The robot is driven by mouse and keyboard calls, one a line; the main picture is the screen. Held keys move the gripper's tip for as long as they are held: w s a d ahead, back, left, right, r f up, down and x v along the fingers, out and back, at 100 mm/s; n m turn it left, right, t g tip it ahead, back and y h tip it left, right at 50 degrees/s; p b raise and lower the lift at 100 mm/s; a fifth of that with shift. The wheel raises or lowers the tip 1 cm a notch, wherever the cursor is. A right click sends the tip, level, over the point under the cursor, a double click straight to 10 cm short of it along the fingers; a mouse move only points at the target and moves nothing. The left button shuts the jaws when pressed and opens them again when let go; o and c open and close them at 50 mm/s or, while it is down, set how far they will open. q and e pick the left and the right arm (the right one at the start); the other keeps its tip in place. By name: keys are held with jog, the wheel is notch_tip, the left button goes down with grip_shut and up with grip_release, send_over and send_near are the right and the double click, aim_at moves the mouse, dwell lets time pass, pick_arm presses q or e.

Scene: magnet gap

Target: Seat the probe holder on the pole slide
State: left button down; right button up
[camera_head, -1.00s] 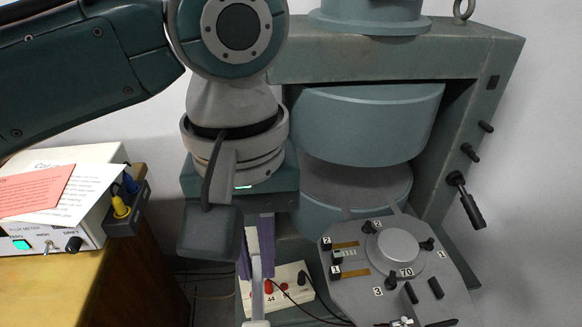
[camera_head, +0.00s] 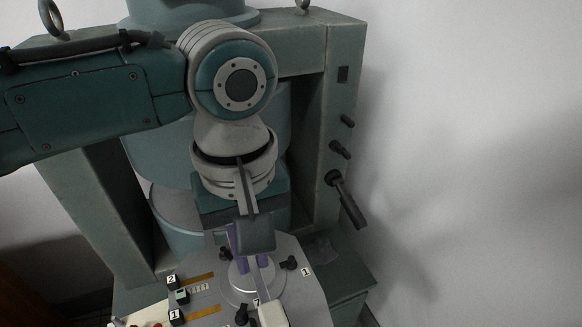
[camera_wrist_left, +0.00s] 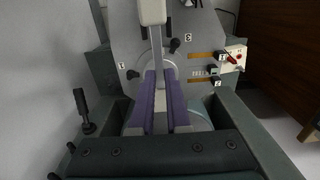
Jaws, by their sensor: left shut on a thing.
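My left gripper (camera_head: 250,264) has purple fingers shut on the probe holder, a thin pale bar ending in a whitish block (camera_head: 272,314). In the left wrist view the bar (camera_wrist_left: 157,55) runs up from between the purple fingers (camera_wrist_left: 160,105) to the block (camera_wrist_left: 152,12). The gripper is over the grey plate (camera_head: 306,290) and its round disc (camera_head: 231,292), partly covering the disc. I cannot tell whether the holder touches the plate. I cannot make out for sure which part is the pole slide. My right gripper is not in view.
Black knobs (camera_head: 289,263) and number tags stand on the plate. The magnet frame (camera_head: 333,120), with a black lever (camera_head: 345,198) on its side, rises behind. A white box with red terminals (camera_wrist_left: 236,55) is beside the plate. Free room lies right of the frame.

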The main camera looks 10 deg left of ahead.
pick_arm(q)
jog(key=shift+r+p, duration=0.15)
jog(key=shift+p, duration=0.3)
jog(key=shift+f+b, duration=1.55)
jog(key=shift+f, duration=1.25)
jog(key=shift+f+b, duration=0.3)
jog(key=shift+f, duration=0.35)
jog(key=shift+f, duration=0.15)
jog(key=c, duration=0.8)
grip_release()
